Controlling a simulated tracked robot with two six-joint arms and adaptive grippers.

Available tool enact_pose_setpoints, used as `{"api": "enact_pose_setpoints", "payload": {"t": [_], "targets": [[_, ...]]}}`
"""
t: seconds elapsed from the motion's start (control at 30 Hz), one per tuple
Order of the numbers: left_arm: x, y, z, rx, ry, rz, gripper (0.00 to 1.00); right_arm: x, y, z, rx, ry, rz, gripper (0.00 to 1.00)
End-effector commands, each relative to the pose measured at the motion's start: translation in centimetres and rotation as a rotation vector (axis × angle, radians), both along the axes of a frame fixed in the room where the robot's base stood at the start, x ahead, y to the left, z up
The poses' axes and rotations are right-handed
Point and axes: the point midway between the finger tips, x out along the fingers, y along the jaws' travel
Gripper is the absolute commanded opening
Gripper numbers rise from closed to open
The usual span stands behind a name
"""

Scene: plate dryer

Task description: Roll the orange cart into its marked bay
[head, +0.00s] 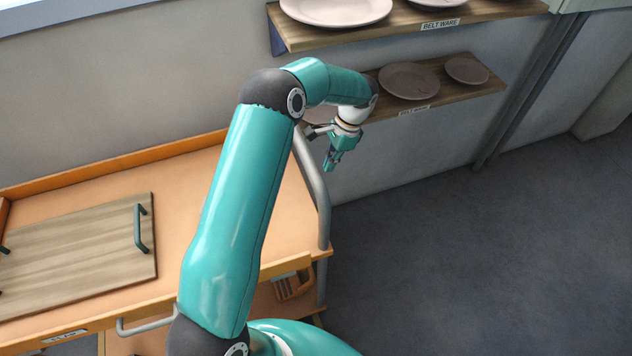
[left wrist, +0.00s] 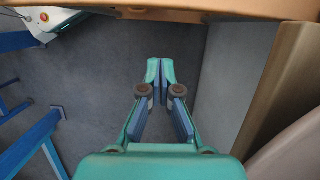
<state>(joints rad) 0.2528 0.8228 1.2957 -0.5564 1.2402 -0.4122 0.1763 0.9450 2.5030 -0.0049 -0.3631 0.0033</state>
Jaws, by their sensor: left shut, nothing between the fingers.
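The orange cart (head: 190,190) stands at the left of the head view against the wall. It has an orange top with a raised rim, and a grey tubular handle (head: 318,195) at its right end. My left arm crosses in front of it and hides part of it. My left gripper (head: 330,166) is just past the handle, over the floor side, apart from the cart as far as I can see. In the left wrist view its fingertips (left wrist: 160,68) are together, with nothing between them. My right gripper is out of view. I see no bay marking.
A wooden board with dark handles (head: 80,250) lies on the cart. Wall shelves labelled "BELT WARE" hold plates (head: 408,80) close behind my left gripper. The dark floor (head: 480,260) at the right is clear. Blue legs (left wrist: 45,145) show in the left wrist view.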

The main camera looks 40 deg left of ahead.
Motion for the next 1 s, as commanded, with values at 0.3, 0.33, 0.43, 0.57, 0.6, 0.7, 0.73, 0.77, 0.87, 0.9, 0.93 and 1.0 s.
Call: {"api": "enact_pose_setpoints", "payload": {"t": [0.3,0.33,0.43,0.57,0.6,0.7,0.73,0.77,0.87,0.9,0.93,1.0], "targets": [[-0.8,-0.6,-6.0,-0.005,0.003,-0.025,0.0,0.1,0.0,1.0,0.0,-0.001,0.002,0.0],[-0.9,-0.5,-6.6,-0.004,0.003,-0.024,0.0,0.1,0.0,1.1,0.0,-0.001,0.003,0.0],[-1.4,-0.2,-8.0,-0.003,0.0,-0.027,0.0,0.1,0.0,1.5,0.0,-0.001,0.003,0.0],[-3.2,0.6,-7.7,-0.004,0.0,-0.027,0.0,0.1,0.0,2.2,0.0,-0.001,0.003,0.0],[-3.5,0.9,-7.7,-0.004,-0.001,-0.026,0.0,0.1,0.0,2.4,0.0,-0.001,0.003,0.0],[-4.2,1.2,-7.8,-0.003,-0.002,-0.028,0.0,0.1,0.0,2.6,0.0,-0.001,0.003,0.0],[-4.3,1.2,-7.9,-0.003,-0.002,-0.029,0.0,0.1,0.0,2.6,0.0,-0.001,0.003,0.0],[-4.4,1.3,-7.9,-0.004,-0.003,-0.029,0.0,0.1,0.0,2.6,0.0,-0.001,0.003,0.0],[-4.5,1.3,-7.9,-0.004,-0.004,-0.03,0.0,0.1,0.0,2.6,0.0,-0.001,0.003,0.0],[-4.5,1.3,-8.0,-0.004,-0.004,-0.029,0.0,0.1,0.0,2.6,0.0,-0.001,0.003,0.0],[-4.5,1.3,-8.0,-0.004,-0.004,-0.029,0.0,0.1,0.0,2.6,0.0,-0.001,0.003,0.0],[-4.5,1.3,-8.0,-0.004,-0.004,-0.029,0.0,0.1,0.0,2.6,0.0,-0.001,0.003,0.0]]}}
